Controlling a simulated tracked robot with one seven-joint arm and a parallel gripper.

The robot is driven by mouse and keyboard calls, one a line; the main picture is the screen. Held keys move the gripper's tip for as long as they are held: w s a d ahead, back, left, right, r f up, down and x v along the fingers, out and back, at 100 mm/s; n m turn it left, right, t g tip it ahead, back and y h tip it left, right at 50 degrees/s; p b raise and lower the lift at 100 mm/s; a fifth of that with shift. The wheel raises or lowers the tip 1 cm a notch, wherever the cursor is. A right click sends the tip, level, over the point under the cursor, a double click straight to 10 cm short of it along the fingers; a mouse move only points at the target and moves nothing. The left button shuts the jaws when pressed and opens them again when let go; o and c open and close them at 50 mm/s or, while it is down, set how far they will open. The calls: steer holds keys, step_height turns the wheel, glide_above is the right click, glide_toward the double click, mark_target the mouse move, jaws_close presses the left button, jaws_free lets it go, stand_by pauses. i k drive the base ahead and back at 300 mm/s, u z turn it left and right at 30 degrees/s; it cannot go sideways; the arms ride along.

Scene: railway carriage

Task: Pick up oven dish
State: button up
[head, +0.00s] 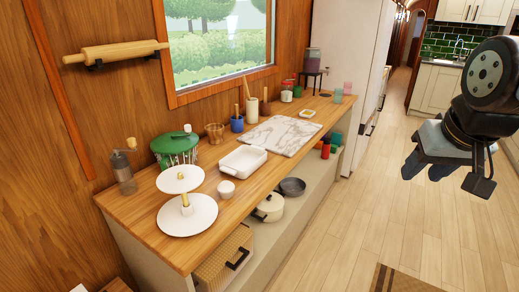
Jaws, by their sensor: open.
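The oven dish (242,160) is a white rectangular dish with handles at its ends. It sits on the wooden counter, between a small white cup and a marble board. My gripper (428,170) is at the right of the head view, raised over the floor side, well away from the dish. Its dark fingers point downward. It is open, and nothing shows between the fingers.
A two-tier white stand (187,214) and small white cup (226,190) stand at the near side of the dish. A marble board (285,134) lies beyond it.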

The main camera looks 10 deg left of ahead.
mark_target(243, 161)
steer(key=u, duration=0.05)
steer(key=i, duration=0.85)
steer(key=u, duration=0.35)
